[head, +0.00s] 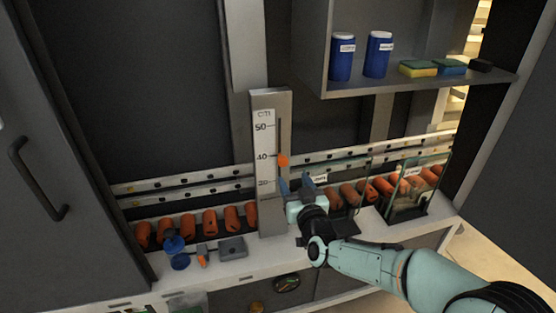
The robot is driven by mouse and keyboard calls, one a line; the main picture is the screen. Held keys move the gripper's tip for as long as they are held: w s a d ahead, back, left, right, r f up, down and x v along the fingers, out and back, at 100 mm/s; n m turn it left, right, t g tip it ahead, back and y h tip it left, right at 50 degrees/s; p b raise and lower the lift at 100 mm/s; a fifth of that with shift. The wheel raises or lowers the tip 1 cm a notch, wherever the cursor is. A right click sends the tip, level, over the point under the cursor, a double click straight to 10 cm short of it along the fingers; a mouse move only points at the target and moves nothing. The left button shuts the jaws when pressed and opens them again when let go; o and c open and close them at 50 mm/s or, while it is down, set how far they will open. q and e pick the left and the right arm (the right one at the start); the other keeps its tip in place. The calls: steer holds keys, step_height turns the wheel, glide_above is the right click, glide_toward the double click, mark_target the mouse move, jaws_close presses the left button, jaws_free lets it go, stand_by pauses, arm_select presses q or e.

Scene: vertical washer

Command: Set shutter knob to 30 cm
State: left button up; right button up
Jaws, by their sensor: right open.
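The orange shutter knob (283,160) sits on the slot of an upright grey post, a little below the 40 mark. My right gripper (295,184) is open, just below and slightly right of the knob, near the level of the lowest mark. Its blue fingertips are apart and nothing shows between them. I cannot tell whether a finger touches the post. My left gripper is not in view.
Several orange rollers (209,222) line the back of the white ledge. Blue and grey tools (232,248) lie left of the post. A glass panel in a black stand (408,205) is at right. A shelf (420,83) with blue canisters and sponges hangs above.

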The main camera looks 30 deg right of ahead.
mark_target(284, 163)
steer(key=x, duration=1.1)
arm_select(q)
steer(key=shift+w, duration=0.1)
arm_select(e)
steer(key=shift+a, duration=0.1)
jaws_close()
step_height(284, 163, down, 7)
steer(key=b, duration=0.5)
steer(key=shift+w+b, duration=0.1)
steer(key=shift+b, duration=0.2)
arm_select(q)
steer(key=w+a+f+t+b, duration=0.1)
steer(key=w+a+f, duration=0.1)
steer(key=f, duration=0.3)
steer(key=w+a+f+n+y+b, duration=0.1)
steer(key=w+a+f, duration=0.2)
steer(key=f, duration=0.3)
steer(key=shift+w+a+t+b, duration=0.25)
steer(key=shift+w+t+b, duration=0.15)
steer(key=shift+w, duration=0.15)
arm_select(e)
steer(key=shift+f, duration=1.9)
